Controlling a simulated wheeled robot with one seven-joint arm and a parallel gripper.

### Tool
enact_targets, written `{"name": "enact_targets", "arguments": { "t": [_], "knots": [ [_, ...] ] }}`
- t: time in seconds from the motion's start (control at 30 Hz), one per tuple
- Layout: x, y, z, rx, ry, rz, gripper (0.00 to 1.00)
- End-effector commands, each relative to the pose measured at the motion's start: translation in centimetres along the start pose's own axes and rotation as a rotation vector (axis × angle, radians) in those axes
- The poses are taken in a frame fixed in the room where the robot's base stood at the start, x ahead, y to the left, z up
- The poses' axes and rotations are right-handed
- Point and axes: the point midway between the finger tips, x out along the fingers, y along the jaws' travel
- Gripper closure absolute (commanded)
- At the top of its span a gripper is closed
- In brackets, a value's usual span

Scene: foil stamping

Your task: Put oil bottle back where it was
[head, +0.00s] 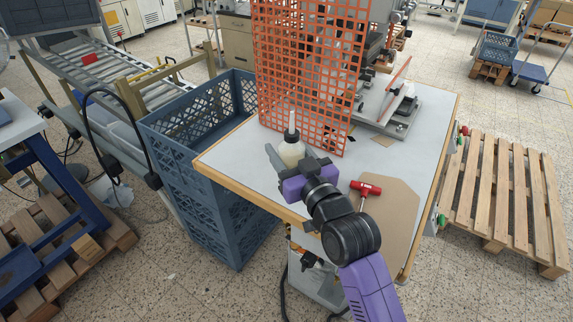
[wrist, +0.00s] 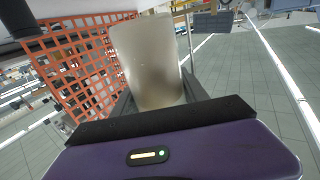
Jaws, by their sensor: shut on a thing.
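The oil bottle (head: 291,150) is a pale translucent bottle with a black cap and a thin white spout, and it looks upright. It is over the left part of the white table top (head: 232,152), in front of the orange mesh guard. My gripper (head: 289,158) is shut on it from the front. The wrist view shows the bottle's cloudy body (wrist: 147,62) close up between the fingers. I cannot tell whether its base touches the table. The gripper hides its lower part.
The orange mesh guard (head: 300,75) stands right behind the bottle, with the stamping machine (head: 392,105) beyond. A red-handled tool (head: 366,187) lies on a brown board (head: 392,215) at right. A blue crate (head: 190,135) stands left of the table, and a wooden pallet (head: 507,190) lies right.

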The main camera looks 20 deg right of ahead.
Motion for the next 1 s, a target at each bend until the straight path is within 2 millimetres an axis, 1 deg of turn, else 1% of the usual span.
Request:
{"name": "enact_targets", "arguments": {
  "t": [0.17,0.3,0.43,0.53,0.73,0.87,0.9,0.97,1.0],
  "knots": [
    [0.0,0.0,1.2,-0.001,0.001,0.0,1.0],
    [0.0,0.0,3.2,0.0,-0.001,0.0,1.0],
    [0.0,0.0,4.7,-0.001,0.001,0.0,1.0],
    [0.0,0.0,5.1,-0.001,0.003,0.001,1.0],
    [0.0,0.0,5.0,-0.001,0.003,0.0,1.0],
    [0.0,0.0,5.4,-0.001,0.003,0.0,1.0],
    [0.0,0.0,5.6,-0.001,0.001,0.0,0.47],
    [0.0,0.0,5.5,-0.001,0.0,0.0,0.35],
    [0.0,0.0,5.5,-0.001,0.0,0.0,0.27]
  ]
}}
